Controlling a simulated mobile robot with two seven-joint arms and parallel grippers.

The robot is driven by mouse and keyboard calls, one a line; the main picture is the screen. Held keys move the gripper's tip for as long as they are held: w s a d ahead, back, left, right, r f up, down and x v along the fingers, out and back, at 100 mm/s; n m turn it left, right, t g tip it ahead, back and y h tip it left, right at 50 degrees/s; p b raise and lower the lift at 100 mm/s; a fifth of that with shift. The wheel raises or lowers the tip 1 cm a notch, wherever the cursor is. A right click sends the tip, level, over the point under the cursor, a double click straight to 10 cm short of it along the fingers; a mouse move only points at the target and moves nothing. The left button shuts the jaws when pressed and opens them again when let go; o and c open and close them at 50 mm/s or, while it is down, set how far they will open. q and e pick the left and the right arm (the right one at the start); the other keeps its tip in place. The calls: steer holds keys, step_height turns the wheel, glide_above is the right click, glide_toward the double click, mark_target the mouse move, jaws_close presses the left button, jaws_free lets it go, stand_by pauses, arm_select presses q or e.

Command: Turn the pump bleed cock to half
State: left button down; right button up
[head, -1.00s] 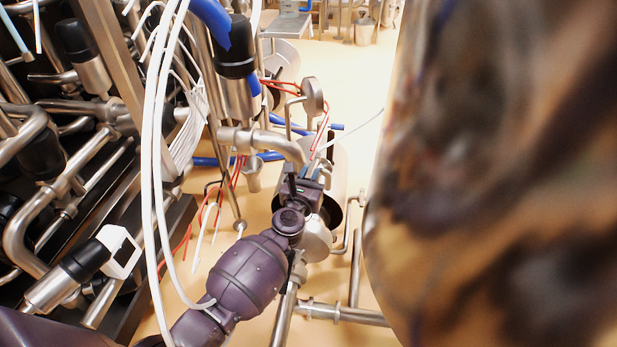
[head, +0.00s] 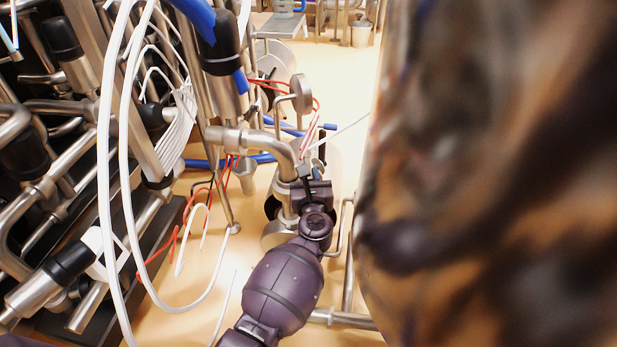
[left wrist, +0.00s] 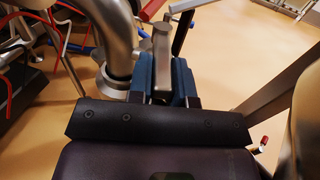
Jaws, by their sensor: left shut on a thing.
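The pump bleed cock's grey metal lever (left wrist: 162,58) stands upright between the blue finger pads of my left gripper (left wrist: 162,82) in the left wrist view. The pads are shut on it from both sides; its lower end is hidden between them. In the head view my left gripper (head: 312,178) is at the pump, just below the bent steel pipe, and my own wrist covers much of the cock. The exact angle of the cock cannot be told. My right gripper is not in view.
A thick steel elbow pipe (head: 268,143) runs close beside the gripper and shows large in the left wrist view (left wrist: 112,40). A round gauge (head: 301,93), red wires and white hoses (head: 105,170) are near. A large blurred surface (head: 490,180) fills the right side.

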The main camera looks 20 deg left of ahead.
arm_select(q)
steer(key=shift+d+y, duration=0.1)
steer(key=shift+y, duration=0.2)
steer(key=c, duration=1)
jaws_free()
steer(key=shift+c, duration=0.2)
